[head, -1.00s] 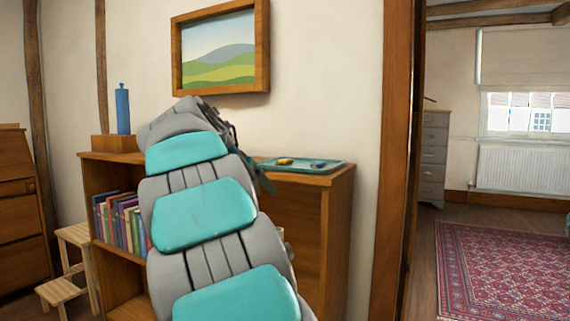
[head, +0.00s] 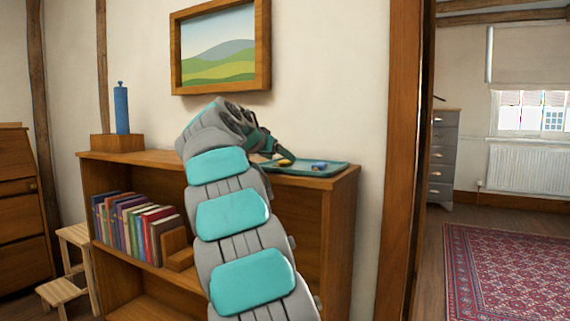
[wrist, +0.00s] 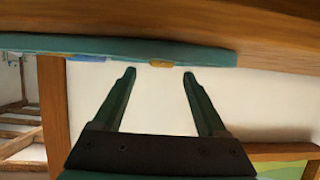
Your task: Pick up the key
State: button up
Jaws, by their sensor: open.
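I cannot make out a key for certain. A teal tray (head: 335,173) lies on top of the wooden bookcase. A small yellow item (head: 286,161) and a small blue item (head: 319,166) lie on it, too small to identify. My gripper (head: 278,151) is at the tray's left end, partly hidden by my arm. In the wrist view, which looks upside down, my gripper (wrist: 159,73) is open and empty. Its fingertips point towards the tray's edge (wrist: 210,53), with the yellow item (wrist: 162,63) between them and the blue item (wrist: 87,58) to the left.
The bookcase (head: 340,190) holds several books (head: 132,222) and a wooden block. A blue cylinder (head: 122,108) stands on a wooden base at its left end. A framed picture (head: 220,48) hangs above. A doorway opens at right onto a patterned rug (head: 510,265).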

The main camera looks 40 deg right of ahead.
aim_at(284, 160)
jog(key=x, duration=0.3)
jog(key=shift+f, duration=0.1)
jog(key=shift+a, duration=0.1)
grip_shut()
dwell(0.3)
